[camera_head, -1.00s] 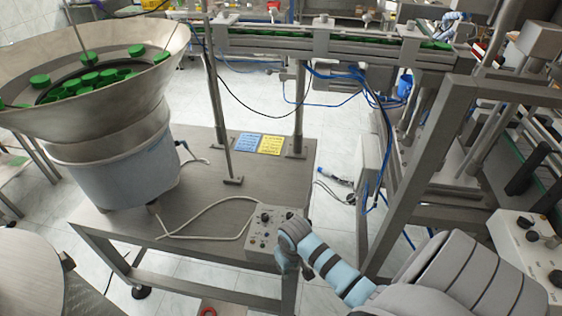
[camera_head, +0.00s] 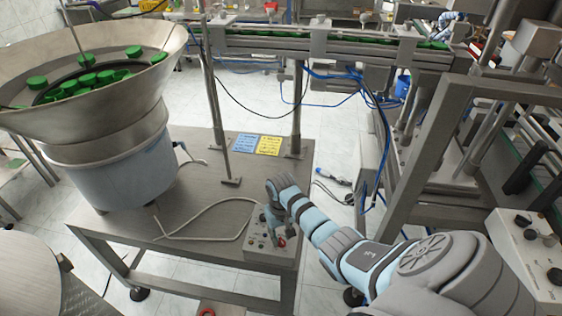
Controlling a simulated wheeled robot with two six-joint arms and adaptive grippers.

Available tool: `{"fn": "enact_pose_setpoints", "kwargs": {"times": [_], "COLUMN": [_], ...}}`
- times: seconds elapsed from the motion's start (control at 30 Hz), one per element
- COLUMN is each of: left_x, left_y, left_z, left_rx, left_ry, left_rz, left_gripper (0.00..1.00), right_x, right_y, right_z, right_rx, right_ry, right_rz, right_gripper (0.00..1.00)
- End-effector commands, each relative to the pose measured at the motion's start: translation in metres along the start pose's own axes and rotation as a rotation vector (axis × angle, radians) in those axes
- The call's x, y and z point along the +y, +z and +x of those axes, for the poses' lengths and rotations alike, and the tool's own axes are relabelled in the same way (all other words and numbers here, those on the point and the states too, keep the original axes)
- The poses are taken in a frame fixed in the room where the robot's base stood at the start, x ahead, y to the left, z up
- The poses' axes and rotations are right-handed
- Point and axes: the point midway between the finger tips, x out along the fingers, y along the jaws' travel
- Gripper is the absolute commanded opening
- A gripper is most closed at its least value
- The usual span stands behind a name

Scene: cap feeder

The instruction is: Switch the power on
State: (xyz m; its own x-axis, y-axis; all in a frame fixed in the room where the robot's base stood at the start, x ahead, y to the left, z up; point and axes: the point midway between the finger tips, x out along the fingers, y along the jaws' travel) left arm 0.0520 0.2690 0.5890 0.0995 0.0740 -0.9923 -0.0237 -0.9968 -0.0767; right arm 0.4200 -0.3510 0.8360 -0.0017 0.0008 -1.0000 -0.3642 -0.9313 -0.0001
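A grey control box (camera_head: 258,249) with small dark knobs and a red part on its face sits at the front right corner of the metal table. My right arm reaches in from the lower right. My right gripper (camera_head: 272,222) is over the box and hides part of its face. Its fingers are small and partly hidden by the wrist, so I cannot tell whether they are open or touch a knob. The power switch cannot be made out clearly. My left gripper is not in view.
A feeder bowl (camera_head: 135,100) with several green caps stands on the metal table (camera_head: 120,225) at the left. A pale cable (camera_head: 200,237) runs to the box. Blue and yellow labels (camera_head: 269,145) lie behind. A conveyor (camera_head: 340,48) crosses the back. Another control panel (camera_head: 520,262) is at the right.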

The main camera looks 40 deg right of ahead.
Motion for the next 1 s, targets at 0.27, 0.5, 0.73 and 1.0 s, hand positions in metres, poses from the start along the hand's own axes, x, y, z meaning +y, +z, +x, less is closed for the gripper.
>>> {"fn": "enact_pose_setpoints", "kwargs": {"times": [0.27, 0.5, 0.73, 1.0], "left_x": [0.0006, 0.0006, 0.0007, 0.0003], "left_y": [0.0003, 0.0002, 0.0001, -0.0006], "left_z": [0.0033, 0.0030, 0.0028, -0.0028], "left_rx": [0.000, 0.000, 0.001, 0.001], "left_ry": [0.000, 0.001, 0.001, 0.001], "left_rz": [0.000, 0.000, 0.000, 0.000], "left_gripper": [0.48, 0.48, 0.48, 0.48], "right_x": [0.0002, 0.0001, 0.0002, 0.0005], "right_y": [-0.0001, 0.0000, 0.0000, 0.0001], "right_z": [0.0101, 0.0095, 0.0094, 0.0082], "right_rx": [0.002, 0.001, 0.001, 0.000], "right_ry": [0.001, 0.001, 0.001, 0.001], "right_rz": [-0.001, -0.001, 0.000, 0.043], "right_gripper": [0.28, 0.04, 0.00, 0.00]}}
